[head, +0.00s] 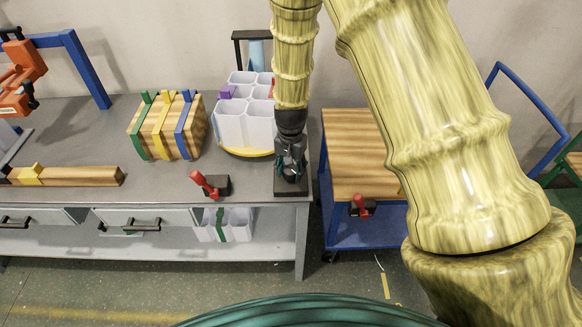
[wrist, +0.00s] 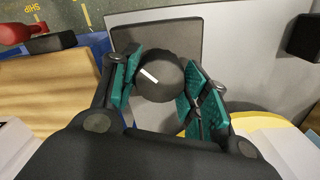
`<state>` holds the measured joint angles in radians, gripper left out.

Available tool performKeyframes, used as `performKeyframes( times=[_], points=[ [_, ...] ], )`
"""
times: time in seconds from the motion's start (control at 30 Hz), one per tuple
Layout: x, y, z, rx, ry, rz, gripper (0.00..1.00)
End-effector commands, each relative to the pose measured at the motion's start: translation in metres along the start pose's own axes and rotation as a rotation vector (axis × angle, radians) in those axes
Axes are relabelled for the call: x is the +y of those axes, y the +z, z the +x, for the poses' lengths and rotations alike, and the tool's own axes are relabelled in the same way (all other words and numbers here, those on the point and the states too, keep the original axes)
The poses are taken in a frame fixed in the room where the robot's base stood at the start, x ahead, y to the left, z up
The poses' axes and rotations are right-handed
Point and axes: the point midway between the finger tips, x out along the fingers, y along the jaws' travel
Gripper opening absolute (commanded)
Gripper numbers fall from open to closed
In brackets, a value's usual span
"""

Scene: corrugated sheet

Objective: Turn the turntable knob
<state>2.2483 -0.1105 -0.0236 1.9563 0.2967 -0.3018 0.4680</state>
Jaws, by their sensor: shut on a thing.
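The turntable knob (wrist: 158,72) is a round black knob with a white line on top, seen in the wrist view. It stands on a dark square base (wrist: 187,42) at the table's right front corner; the base also shows in the head view (head: 291,188). My gripper (wrist: 160,84) is shut on the knob, its teal finger pads on either side. In the head view my gripper (head: 290,168) points down and largely hides the knob. The turntable (head: 246,153) is a yellow disc carrying white bins (head: 245,128), just left of my gripper.
A red-handled clamp (head: 211,184) sits left of the knob base. Wooden boards with coloured clamps (head: 168,126) stand farther left. A blue cart with a wooden top (head: 352,150) stands right of the table across a narrow gap. Drawers (head: 140,219) line the table front.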

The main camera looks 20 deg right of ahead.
Motion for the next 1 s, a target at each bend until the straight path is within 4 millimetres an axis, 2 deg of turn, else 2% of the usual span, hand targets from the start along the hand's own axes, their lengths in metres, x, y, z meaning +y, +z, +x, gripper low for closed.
performKeyframes(
  times=[0.6, 1.0],
  points=[
    [-0.0001, 0.0011, -0.0009, -0.001, 0.001, 0.537, 0.21],
    [0.0001, 0.0008, 0.0000, -0.002, 0.001, 0.701, 0.21]
  ],
)
